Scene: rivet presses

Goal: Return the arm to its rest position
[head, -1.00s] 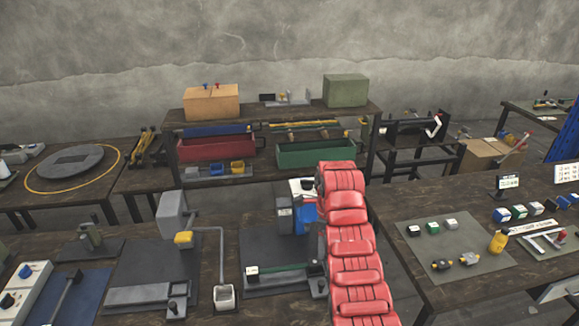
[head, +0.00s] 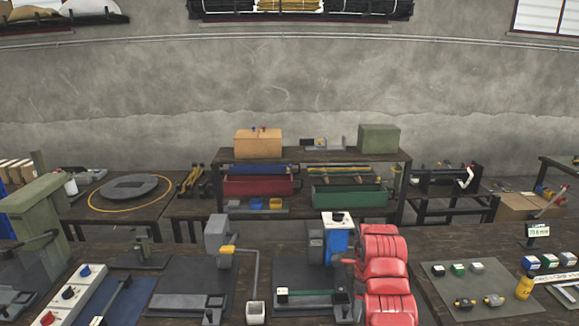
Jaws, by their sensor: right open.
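My right arm (head: 388,270) is red and segmented and rises from the bottom edge right of centre. Its right gripper (head: 347,262) is small in the head view, at the left side of the arm, in front of the blue and white press (head: 338,238). The gripper is open, and I see nothing held in it. I cannot tell whether it touches the press. My left gripper is not in view.
A grey press (head: 217,235) with a yellow part stands left of the blue one. A green press (head: 35,210) and a button panel (head: 68,293) are at far left. A mat (head: 450,268) with small blocks lies right of my arm. Shelves stand behind.

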